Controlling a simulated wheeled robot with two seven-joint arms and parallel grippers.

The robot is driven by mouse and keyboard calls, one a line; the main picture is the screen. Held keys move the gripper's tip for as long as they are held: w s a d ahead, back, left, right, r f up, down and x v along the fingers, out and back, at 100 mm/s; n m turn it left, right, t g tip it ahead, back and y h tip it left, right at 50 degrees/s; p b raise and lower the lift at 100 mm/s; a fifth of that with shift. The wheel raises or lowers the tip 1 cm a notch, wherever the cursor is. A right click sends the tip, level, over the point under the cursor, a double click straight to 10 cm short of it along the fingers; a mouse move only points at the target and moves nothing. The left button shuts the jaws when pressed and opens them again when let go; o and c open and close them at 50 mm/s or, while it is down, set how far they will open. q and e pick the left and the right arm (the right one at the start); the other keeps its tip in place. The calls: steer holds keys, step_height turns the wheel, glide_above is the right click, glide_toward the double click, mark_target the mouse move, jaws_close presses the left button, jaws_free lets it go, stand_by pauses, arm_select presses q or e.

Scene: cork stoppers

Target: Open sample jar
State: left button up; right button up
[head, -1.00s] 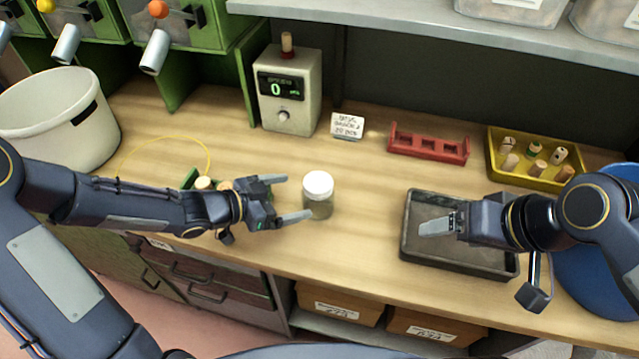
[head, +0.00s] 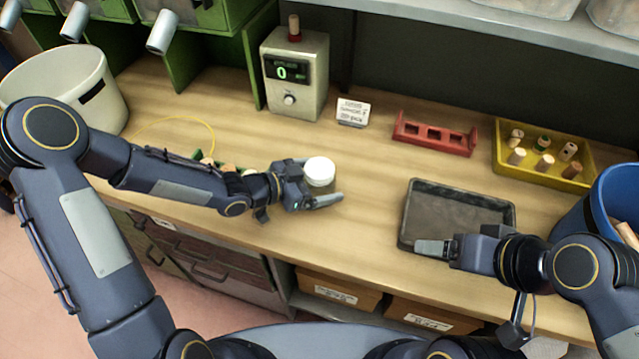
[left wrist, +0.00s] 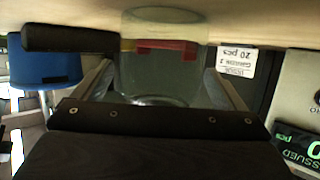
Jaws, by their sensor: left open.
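The sample jar is clear glass with a round white lid (head: 320,171), upright on the bench at the middle. My left gripper (head: 322,186) is open, with the jar between its fingers. One finger shows in front of the jar; the other is largely hidden behind it in the head view. In the left wrist view the clear jar body (left wrist: 158,65) stands between the two spread fingers, and the lid is not visible there. My right gripper (head: 434,248) is over the front edge of the dark tray (head: 408,215), with nothing seen in it; its finger gap cannot be made out.
A red rack (head: 435,139) and a yellow bin (head: 545,178) of corks stand at the back right. A counter box (head: 294,75) reading 0 and a small sign (head: 353,112) are behind the jar. A blue bucket (head: 610,190) is far right. The bench between jar and tray is clear.

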mark_target(313, 171)
arm_select(q)
steer(key=c, duration=1.2)
steer(key=shift+r, duration=0.1)
steer(key=shift+r, duration=0.5)
step_height(313, 171, up, 3)
steer(key=shift+a+f+p, duration=0.1)
steer(key=shift+f+p, duration=0.05)
steer(key=shift+p, duration=0.15)
steer(key=s+a+r+p, duration=0.2)
steer(key=s+a+r, duration=0.2)
steer(key=s+r, duration=0.5)
steer(key=s, duration=0.4)
steer(key=shift+s+p, duration=0.15)
steer(key=shift+p, duration=0.2)
